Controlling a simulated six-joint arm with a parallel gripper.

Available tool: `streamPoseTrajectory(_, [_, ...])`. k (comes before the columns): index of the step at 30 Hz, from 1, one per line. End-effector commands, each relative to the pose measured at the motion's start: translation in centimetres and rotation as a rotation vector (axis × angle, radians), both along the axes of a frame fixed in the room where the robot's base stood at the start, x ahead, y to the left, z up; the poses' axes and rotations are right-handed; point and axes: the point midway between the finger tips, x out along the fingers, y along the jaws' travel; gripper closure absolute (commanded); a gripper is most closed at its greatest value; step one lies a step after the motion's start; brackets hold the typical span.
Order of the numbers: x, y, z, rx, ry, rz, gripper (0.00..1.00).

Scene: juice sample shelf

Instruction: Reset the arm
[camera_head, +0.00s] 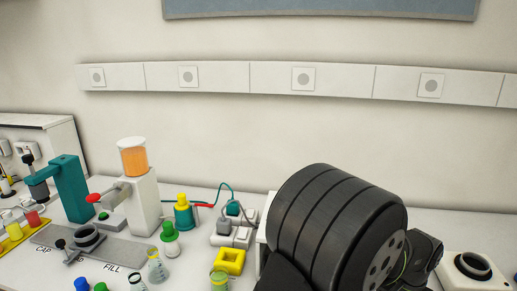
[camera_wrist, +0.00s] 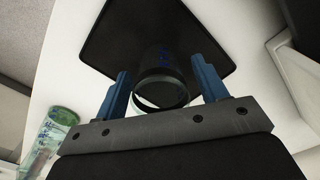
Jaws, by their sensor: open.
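My gripper (camera_wrist: 160,66) shows in the wrist view with its two blue fingers spread apart. A clear round vessel with a dark rim and blue marks (camera_wrist: 162,90) lies between the fingers in the picture, over a black square pad (camera_wrist: 115,40). I see a gap on both sides, and the fingers do not appear to close on it. How far the vessel is from the fingertips I cannot tell. In the head view my dark arm fills the lower right, and the gripper is hidden.
A clear container with green marks (camera_wrist: 52,135) stands left in the wrist view. In the head view, a teal press (camera_head: 70,185), an orange juice dispenser (camera_head: 133,158), a yellow holder (camera_head: 230,262) and several small bottles stand left of my arm. A white wall rises behind.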

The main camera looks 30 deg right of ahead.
Motion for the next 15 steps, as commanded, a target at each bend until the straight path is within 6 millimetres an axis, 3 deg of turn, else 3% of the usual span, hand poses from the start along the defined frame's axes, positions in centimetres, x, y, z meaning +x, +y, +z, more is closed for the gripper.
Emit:
streamPoseTrajectory(1, [0.0,-0.3,1.5,-0.013,-0.001,0.0,0.34])
streamPoseTrajectory(6, [0.0,-0.2,3.2,-0.01,0.0,0.0,0.34])
streamPoseTrajectory(15, [0.0,-0.2,3.8,-0.009,-0.001,0.0,0.34])
